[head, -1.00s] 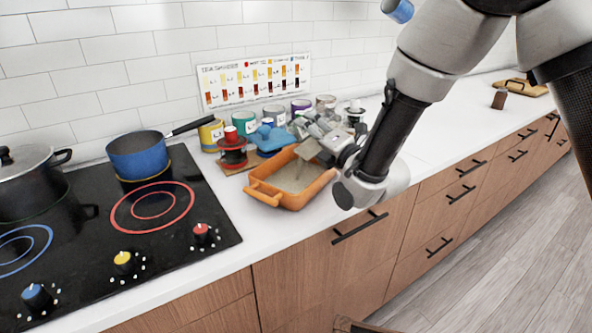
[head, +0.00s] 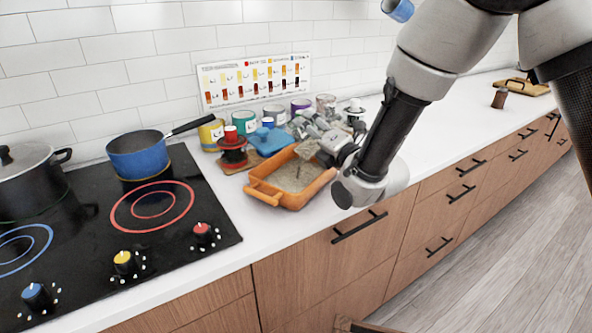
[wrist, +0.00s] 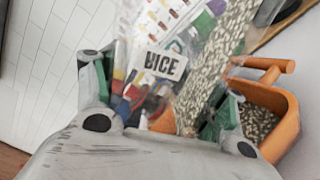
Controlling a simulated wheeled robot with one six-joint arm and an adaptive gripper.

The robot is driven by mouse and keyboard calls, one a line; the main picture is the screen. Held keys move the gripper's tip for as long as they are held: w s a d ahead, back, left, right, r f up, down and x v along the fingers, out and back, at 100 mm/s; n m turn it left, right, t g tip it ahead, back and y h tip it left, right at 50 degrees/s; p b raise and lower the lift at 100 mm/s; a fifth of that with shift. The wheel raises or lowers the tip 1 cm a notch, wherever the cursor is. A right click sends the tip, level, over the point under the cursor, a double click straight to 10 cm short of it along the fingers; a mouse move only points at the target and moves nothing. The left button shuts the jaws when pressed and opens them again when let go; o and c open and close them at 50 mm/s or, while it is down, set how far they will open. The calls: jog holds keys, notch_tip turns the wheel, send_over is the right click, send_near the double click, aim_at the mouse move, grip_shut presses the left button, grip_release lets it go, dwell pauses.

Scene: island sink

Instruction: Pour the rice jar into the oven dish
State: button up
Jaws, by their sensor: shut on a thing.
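The orange oven dish (head: 256,187) stands on the white counter right of the stove, with speckled grains lying in it. It also shows at the right of the wrist view (wrist: 289,127). My gripper (head: 323,137) is shut on the clear rice jar (head: 305,149), holding it tilted above the dish. In the wrist view the jar (wrist: 165,64) fills the space between the fingers, with a label that seems to read RICE. Grains lie along the jar's right side. The jar's mouth is not clear in either view, so I cannot tell how much rice is falling.
A blue lidded dish (head: 269,139) and a red-and-black item (head: 233,150) stand close behind the oven dish. Several labelled cans line the wall, including a yellow one (head: 211,134). A blue pan (head: 139,158) sits on the stove (head: 90,270). Counter in front is clear.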

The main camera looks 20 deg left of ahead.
jog(key=shift+s+a+r+n, duration=0.2)
jog(key=shift+n, duration=0.3)
dwell(0.8)
